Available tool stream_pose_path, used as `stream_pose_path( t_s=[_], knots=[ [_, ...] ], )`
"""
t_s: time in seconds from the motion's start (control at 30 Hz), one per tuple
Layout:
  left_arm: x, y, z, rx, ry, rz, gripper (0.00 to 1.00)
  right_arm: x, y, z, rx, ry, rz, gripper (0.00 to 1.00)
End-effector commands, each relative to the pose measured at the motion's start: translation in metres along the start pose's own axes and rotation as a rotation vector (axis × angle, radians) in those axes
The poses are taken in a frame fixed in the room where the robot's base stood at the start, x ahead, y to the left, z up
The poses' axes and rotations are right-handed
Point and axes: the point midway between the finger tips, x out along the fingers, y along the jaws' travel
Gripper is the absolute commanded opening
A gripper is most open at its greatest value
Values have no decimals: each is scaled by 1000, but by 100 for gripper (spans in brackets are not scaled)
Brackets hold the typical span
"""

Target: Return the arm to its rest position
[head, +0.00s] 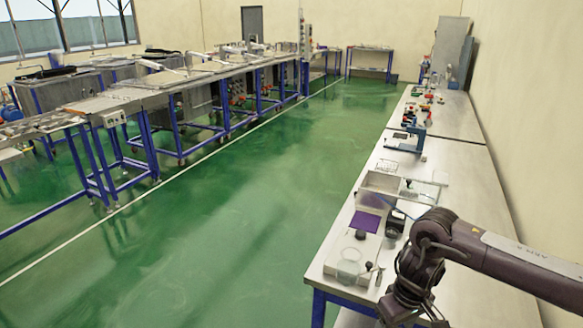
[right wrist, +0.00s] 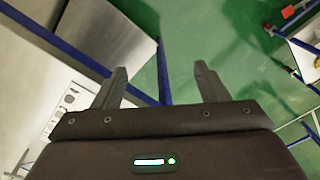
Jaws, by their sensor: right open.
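My right arm (head: 470,250) comes in from the right edge in the head view and bends down at its elbow over the near end of the workbench. Its gripper is below the picture there. In the right wrist view my right gripper (right wrist: 162,84) has its two fingers spread apart, with nothing between them. Green floor and a blue table leg show behind the fingers. My left arm and left gripper are not in either view.
The long workbench (head: 452,192) along the right wall holds a glass beaker (head: 349,262), a purple plate (head: 364,221) and a tray (head: 380,182). A conveyor line (head: 150,95) stands at the left. The green floor (head: 220,215) between them is clear.

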Motion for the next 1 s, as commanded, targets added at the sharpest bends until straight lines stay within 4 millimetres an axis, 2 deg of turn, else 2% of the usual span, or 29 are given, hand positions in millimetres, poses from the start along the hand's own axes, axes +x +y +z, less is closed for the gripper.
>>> stream_pose_path(
  t_s=[0.37,0.57,0.67,0.77,0.8,0.87,0.9,0.97,1.0],
  knots=[
    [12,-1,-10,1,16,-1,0,54,-49,-42,-123,123,-164,67],
    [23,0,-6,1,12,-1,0,102,-85,-74,-186,254,-288,67],
    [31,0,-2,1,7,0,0,140,-105,-90,-197,352,-355,67],
    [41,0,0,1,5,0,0,192,-116,-99,-171,462,-395,67],
    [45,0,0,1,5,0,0,215,-116,-99,-151,499,-396,67],
    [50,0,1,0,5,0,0,253,-114,-91,-112,544,-385,67],
    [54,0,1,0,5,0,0,281,-111,-81,-82,564,-367,67],
    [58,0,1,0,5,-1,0,321,-104,-60,-36,578,-330,67],
    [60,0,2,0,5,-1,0,346,-100,-44,-10,576,-302,67]
  ],
)
